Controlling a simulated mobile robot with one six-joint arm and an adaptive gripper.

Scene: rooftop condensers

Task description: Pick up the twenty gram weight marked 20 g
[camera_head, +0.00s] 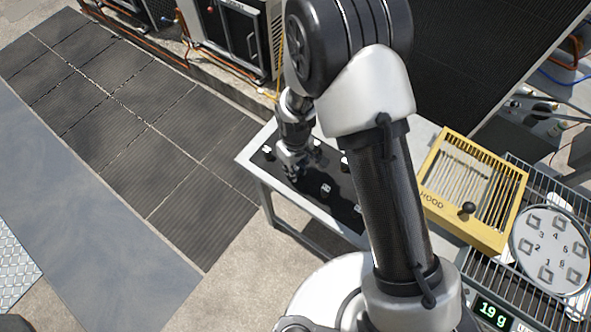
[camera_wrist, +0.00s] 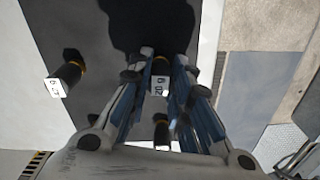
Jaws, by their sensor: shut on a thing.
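In the wrist view a small dark weight with a white label (camera_wrist: 159,86) stands between the fingers of my gripper (camera_wrist: 161,68). Its label looks like 20 g, seen upside down. The fingers are shut on it from both sides. In the head view my gripper (camera_head: 291,168) is low over a black mat (camera_head: 308,183) on a bench; the weight it holds is hidden there. Another dark weight with a gold band and white label (camera_wrist: 66,77) lies apart at left in the wrist view; its number is unclear. A further dark weight (camera_wrist: 161,131) shows nearer the wrist.
Other small weights (camera_head: 326,189) stand on the mat close to my gripper. A yellow slatted hood (camera_head: 497,236) with a black knob, a numbered round plate (camera_head: 553,249) and a display reading 19 g (camera_head: 493,313) are at right. Tiled floor (camera_head: 120,110) lies open at left.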

